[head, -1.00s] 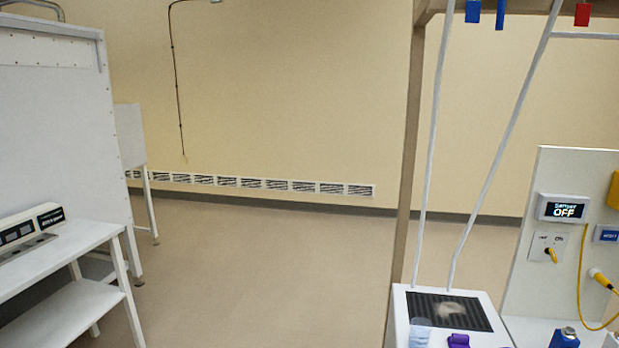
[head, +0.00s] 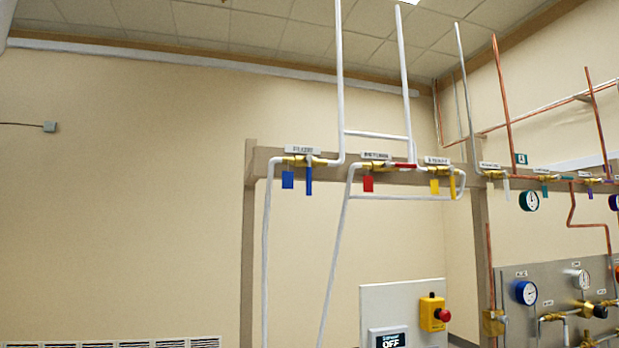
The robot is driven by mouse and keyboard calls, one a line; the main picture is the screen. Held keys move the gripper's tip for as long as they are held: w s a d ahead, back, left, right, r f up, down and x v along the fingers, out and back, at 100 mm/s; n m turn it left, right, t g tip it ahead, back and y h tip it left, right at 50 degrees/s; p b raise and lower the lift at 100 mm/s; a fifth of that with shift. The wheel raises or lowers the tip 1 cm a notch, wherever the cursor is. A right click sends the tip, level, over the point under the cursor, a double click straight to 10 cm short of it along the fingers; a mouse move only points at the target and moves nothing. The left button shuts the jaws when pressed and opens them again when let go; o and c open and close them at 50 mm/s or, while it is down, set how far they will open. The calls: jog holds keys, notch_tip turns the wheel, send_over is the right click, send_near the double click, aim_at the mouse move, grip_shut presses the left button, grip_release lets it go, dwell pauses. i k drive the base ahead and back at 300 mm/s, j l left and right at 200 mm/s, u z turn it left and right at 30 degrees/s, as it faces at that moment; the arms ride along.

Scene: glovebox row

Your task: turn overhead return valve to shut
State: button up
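The return valve (head: 376,167) is a brass valve in the middle of an overhead row of three, under a small label that seems to read RETURN. A red tag (head: 368,184) hangs below it. Its red lever (head: 405,166) points right and lies level, in line with the pipe. To its left is a valve (head: 296,161) with a blue tag and a blue lever (head: 309,180) hanging down, across its pipe. To its right is a valve (head: 437,170) with a yellow tag and a yellow lever (head: 452,186) hanging down. My gripper is not in view.
The valves sit along a beige beam (head: 340,172) on posts, with white pipes rising and dropping around them. Below stand a white panel with an OFF display (head: 388,338) and a yellow box with a red button (head: 433,313). Copper pipes and gauges (head: 526,292) fill the right.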

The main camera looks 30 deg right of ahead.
aim_at(387, 164)
jog(key=z, duration=1.35)
